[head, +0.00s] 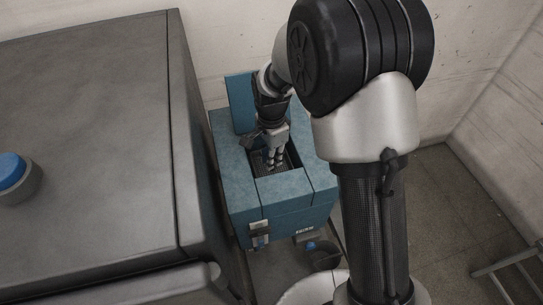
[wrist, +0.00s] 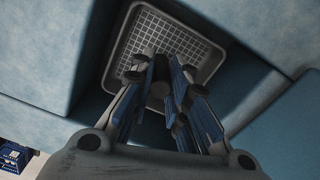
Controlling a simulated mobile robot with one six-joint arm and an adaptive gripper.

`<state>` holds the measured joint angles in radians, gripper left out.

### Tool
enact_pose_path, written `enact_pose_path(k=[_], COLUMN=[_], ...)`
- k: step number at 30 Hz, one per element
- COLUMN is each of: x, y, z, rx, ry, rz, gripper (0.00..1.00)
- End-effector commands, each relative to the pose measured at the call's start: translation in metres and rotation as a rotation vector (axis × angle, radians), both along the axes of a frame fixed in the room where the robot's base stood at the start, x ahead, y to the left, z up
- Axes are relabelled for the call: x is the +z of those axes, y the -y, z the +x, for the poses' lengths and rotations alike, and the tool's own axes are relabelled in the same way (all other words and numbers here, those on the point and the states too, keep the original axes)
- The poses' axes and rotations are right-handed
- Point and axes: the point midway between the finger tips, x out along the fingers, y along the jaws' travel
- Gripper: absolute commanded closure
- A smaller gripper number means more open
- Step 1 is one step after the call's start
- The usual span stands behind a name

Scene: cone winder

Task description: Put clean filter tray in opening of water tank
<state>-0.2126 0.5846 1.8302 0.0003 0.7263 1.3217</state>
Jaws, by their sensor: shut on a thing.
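The filter tray (wrist: 205,52) is a grey, shallow tray with a mesh floor and raised rim. In the wrist view it lies at the top middle, in the dark opening (wrist: 232,100) of the blue water tank (wrist: 280,30). My gripper (wrist: 160,72) is shut on a part at the tray's middle, mostly hidden between the fingers. In the head view my gripper (head: 274,160) points down into the opening in the top of the tank (head: 233,180). The tray shows there only as a dark mesh patch (head: 262,160). I cannot tell whether the tray rests on anything inside.
A large grey cabinet (head: 95,130) with a blue button (head: 10,170) stands left of the tank. A raised blue panel (head: 240,100) stands behind the opening. A dark bucket (head: 325,257) is on the floor in front. Walls are behind and right.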

Motion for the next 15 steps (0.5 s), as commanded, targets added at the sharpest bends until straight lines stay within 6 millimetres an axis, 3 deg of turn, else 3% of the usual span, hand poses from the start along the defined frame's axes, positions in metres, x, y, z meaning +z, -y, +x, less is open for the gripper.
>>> enact_pose_path(k=[8,9,15], x=[-0.0032,-0.0033,-0.0024], y=[0.0000,0.0000,0.0000], z=[0.0001,0.0000,-0.0001], rx=[0.000,0.000,0.000], ry=[0.000,0.000,0.000], rz=[0.000,0.000,0.000], gripper=[1.00,0.83,0.70])
